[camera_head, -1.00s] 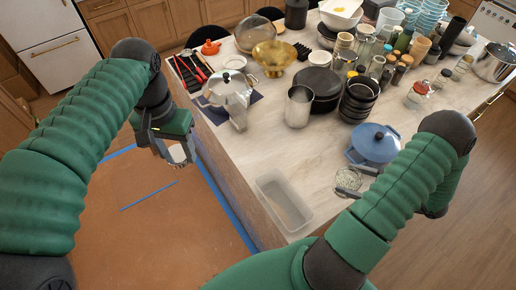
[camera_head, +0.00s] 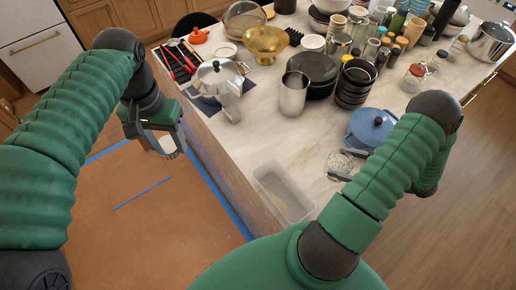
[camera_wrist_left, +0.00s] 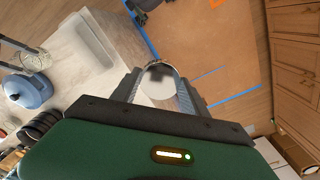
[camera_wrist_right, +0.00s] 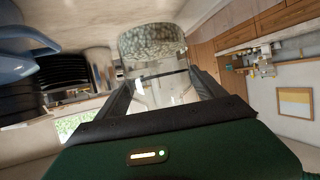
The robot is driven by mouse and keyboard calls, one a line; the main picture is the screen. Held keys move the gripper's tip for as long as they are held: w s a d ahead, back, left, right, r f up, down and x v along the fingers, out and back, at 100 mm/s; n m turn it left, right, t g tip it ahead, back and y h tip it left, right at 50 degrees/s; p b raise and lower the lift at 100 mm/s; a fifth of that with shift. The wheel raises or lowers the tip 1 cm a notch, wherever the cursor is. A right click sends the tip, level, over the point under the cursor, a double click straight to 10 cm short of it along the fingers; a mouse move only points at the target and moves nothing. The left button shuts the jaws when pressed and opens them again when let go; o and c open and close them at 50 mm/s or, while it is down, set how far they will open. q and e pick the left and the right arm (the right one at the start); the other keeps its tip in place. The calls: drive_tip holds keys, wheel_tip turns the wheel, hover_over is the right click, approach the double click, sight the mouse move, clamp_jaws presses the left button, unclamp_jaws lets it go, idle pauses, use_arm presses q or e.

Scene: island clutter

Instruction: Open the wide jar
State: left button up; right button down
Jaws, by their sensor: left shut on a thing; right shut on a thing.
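The wide jar (camera_head: 338,163) is a clear glass jar with pale, grainy contents, standing on the counter at the right. Its top looks open in the head view. My right gripper (camera_head: 344,166) is shut on it; in the right wrist view the jar (camera_wrist_right: 152,45) shows between the fingers (camera_wrist_right: 163,88). My left gripper (camera_head: 168,148) is shut on a pale round lid (camera_head: 167,144), held over the floor left of the counter, well apart from the jar. The lid also shows in the left wrist view (camera_wrist_left: 158,84), between the fingers.
A clear plastic tray (camera_head: 283,192) lies at the counter's near edge, left of the jar. A blue pot (camera_head: 368,128) stands just behind the jar. Bare counter lies between tray and cup.

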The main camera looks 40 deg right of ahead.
drive_tip(key=f+b, duration=0.2)
drive_tip(key=f, duration=0.1)
drive_tip(key=f+b, duration=0.3)
drive_tip(key=shift+w+d, duration=0.2)
drive_tip(key=shift+f+b, duration=0.5)
drive_tip(key=shift+f, duration=0.05)
drive_tip(key=w+a+f+b, duration=0.1)
drive_tip(key=w+a+b, duration=0.1)
drive_tip(key=w, duration=0.8)
drive_tip(key=w+a+f+b, duration=0.1)
drive_tip(key=w+a+b, duration=0.2)
drive_tip(key=w, duration=0.7)
drive_tip(key=w+a+f+b, duration=0.1)
drive_tip(key=w+a+b, duration=0.2)
drive_tip(key=w, duration=0.7)
drive_tip(key=shift+w+a+f, duration=0.3)
drive_tip(key=shift+w, duration=0.1)
drive_tip(key=shift+r, duration=0.15)
drive_tip(key=shift+c, duration=2.1)
unclamp_jaws()
drive_tip(key=o, duration=0.4)
